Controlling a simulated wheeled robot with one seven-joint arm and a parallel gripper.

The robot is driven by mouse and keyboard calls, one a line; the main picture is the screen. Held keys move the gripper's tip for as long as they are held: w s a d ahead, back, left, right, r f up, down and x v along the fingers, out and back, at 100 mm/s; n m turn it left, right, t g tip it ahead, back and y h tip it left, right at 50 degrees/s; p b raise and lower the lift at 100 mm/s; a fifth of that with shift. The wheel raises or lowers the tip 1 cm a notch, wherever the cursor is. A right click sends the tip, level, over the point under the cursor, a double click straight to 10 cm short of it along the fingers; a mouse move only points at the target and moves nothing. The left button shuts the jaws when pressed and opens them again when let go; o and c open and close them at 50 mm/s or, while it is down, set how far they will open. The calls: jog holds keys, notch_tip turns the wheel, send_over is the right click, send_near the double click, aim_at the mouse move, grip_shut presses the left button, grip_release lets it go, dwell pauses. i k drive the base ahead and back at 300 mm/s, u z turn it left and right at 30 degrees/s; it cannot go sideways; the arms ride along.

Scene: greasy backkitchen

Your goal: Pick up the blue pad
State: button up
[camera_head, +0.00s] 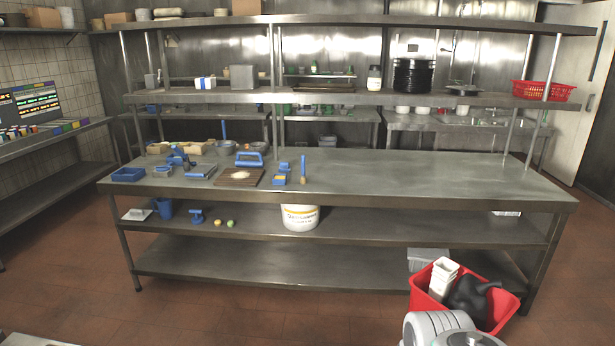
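Several small blue things lie on the left half of the steel worktable (420,178), and I cannot tell for sure which is the blue pad. A blue piece with a raised handle (249,158) lies behind a brown slatted board (240,177). A blue and yellow block (280,178) lies just right of the board. A flat blue-edged piece (201,171) lies to its left, and a shallow blue tray (128,174) is near the left end. My gripper is not in view; only a rounded grey-white part of my arm shows at the bottom right, well in front of the table.
A brush (303,170) stands right of the block. The table's right half is bare. Shelves (340,97) run above its back edge. A white bucket (300,217) stands on the undershelf. A red crate (421,301) with containers stands on the floor at the table's front right.

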aim_at(283, 167)
jog(key=i, duration=3.4)
jog(key=u, duration=1.9)
jog(key=i, duration=0.5)
jog(key=u, duration=0.05)
